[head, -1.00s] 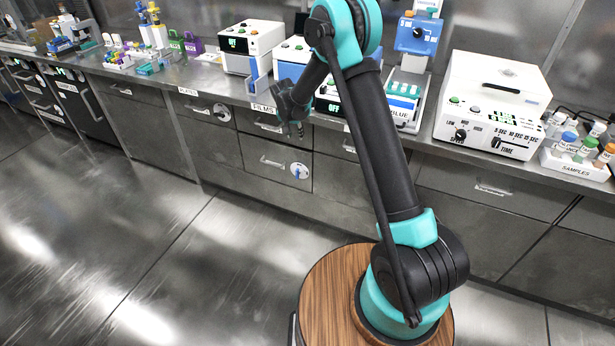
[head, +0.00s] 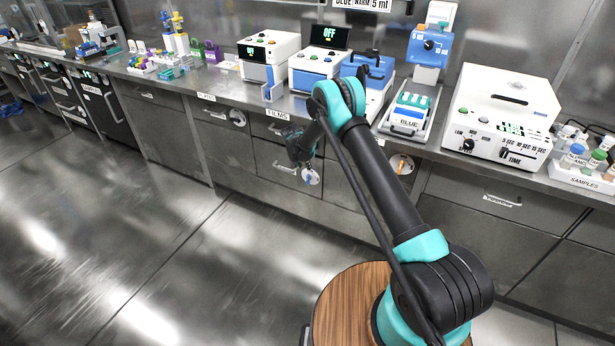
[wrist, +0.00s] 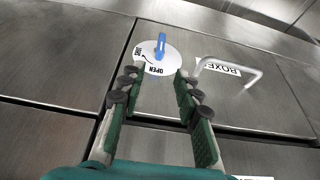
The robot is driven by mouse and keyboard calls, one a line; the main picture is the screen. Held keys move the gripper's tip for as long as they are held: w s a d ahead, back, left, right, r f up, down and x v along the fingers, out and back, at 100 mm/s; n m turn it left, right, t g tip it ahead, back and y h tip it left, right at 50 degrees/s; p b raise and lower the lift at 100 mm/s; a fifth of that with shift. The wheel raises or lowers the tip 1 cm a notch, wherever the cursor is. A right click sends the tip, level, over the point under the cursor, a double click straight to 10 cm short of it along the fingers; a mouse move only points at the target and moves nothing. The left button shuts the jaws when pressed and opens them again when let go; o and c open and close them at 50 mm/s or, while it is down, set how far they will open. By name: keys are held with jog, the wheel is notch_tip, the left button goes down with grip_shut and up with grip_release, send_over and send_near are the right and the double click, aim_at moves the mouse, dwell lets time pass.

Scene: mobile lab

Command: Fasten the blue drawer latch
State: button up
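The blue drawer latch is a blue handle (wrist: 160,46) on a round white dial (wrist: 150,62) marked OPEN, with a second marking and an arrow at its left. In the wrist view it lies ahead of my gripper (wrist: 157,80), near the far end of its fingers. The fingers are apart and nothing is between them. In the head view the dial (head: 311,177) is on a lower drawer front, just right of and below my gripper (head: 301,160). I cannot tell whether a finger touches the dial.
A white drawer handle (wrist: 228,73) and a label reading BOXE (wrist: 219,67) are right of the dial. The counter edge with a FILMS label (head: 278,113) overhangs above. Another dial (head: 402,164) is on a drawer to the right. The floor at left is clear.

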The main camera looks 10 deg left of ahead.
aim_at(308, 176)
jog(key=x, duration=0.9)
jog(key=shift+f, duration=0.35)
grip_shut()
